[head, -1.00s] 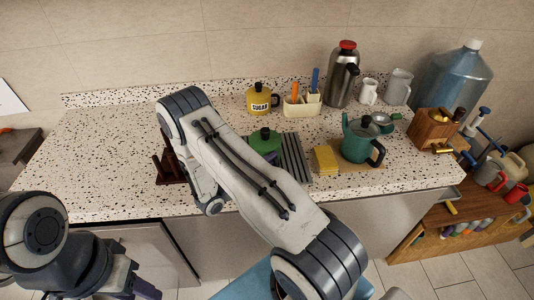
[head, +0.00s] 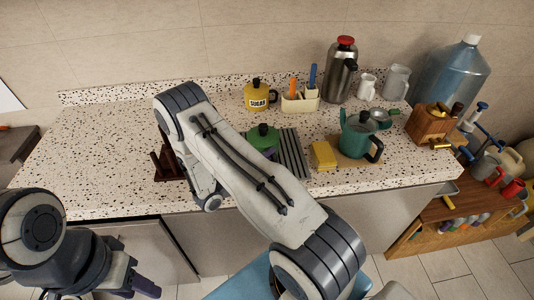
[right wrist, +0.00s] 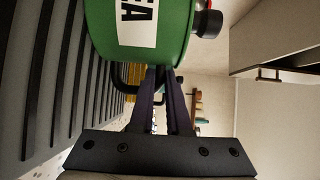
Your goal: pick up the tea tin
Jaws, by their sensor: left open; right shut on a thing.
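The tea tin (head: 263,136) is green with a dark knob. In the head view my right arm partly covers it. The right wrist view shows the green tin (right wrist: 175,48) close up, with part of a white label reading "EA". My right gripper (right wrist: 160,82) is shut at the tin's side, where a dark handle loop shows; its fingers hide the exact contact. I cannot tell whether the tin is clear of the counter. My left gripper (head: 146,287) is open and empty, low at the left, in front of the counter.
A slatted dark rack (head: 293,152) lies right beside the tin. A yellow sponge (head: 323,155), a green teapot (head: 358,137), a yellow sugar pot (head: 258,96) and a utensil caddy (head: 300,103) stand near. The counter's left part (head: 105,150) is clear.

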